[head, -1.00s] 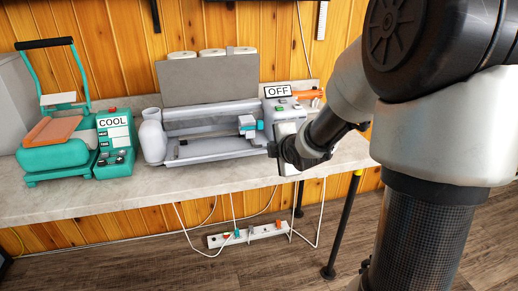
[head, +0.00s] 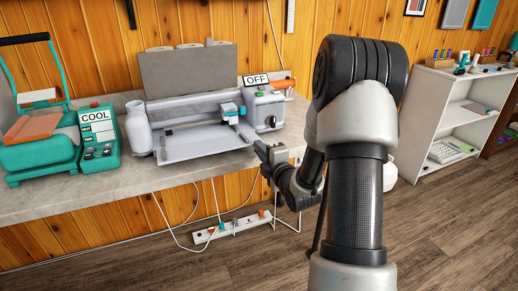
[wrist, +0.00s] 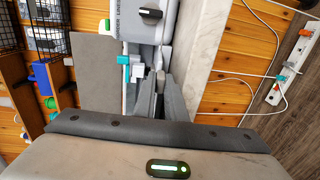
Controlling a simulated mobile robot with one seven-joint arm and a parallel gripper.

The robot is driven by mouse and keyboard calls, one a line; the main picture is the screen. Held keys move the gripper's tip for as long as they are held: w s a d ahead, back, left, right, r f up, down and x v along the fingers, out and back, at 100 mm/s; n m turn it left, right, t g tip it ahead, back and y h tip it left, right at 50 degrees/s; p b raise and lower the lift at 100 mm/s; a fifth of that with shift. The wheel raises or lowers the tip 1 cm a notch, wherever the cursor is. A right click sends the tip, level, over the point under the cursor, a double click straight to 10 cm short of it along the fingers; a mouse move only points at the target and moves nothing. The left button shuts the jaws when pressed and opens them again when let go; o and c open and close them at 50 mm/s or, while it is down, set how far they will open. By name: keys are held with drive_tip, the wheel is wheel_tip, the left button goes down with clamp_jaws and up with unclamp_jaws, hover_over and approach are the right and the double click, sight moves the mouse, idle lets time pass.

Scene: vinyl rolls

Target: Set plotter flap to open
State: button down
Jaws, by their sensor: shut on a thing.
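The plotter (head: 262,110) stands on the counter with an "OFF" sign on its right control box. A tall grey panel (head: 188,76) stands upright at its back. Its pale grey front flap (head: 195,145) lies folded out low toward the counter's front edge. My gripper (head: 259,150) is at the flap's front right corner. In the wrist view, the two dark fingers of my gripper (wrist: 160,85) are close together, shut on what looks like the flap's edge. The contact is mostly hidden. The teal and white carriage (wrist: 131,64) is just beyond the fingers.
White cables and a power strip (head: 232,231) are below the counter. A white shelf (head: 455,120) stands at the right. The floor in front is clear.

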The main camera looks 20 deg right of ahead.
drive_tip(key=shift+f+t, duration=0.5)
drive_tip(key=shift+f, duration=0.2)
drive_tip(key=c, duration=1.8)
unclamp_jaws()
